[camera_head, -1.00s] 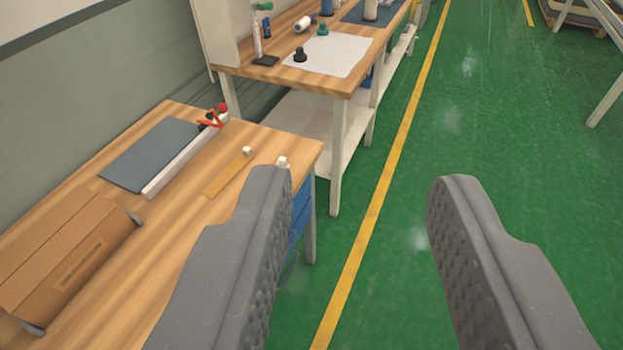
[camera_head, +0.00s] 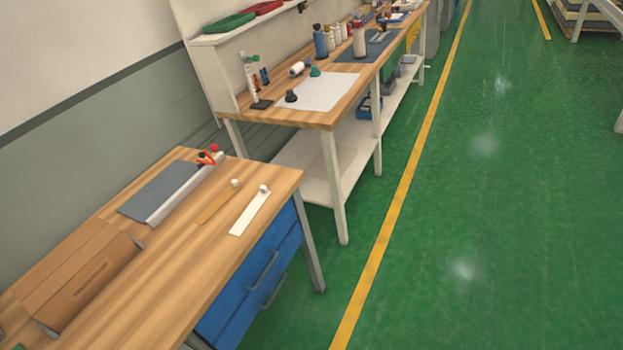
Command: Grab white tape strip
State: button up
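The white tape strip (camera_head: 250,212) lies flat on the near wooden table (camera_head: 190,264), close to its right edge above the blue drawers. A small whitish knob sits at its far end. A tan strip (camera_head: 214,205) with a similar pale knob lies just left of it, apart from it. My gripper does not show in this view now, so its opening cannot be seen.
A grey cutting board with a white rail (camera_head: 186,193) and a cardboard box (camera_head: 76,270) lie left on the near table. A second workbench (camera_head: 310,117) with bottles and white paper stands behind. Green floor (camera_head: 500,200) is clear on the right.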

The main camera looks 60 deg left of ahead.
aim_at(247, 218)
jog(key=z, duration=0.6)
jog(key=i, duration=2.7)
jog(key=u, duration=3.65)
jog(key=i, duration=0.95)
jog(key=u, duration=0.1)
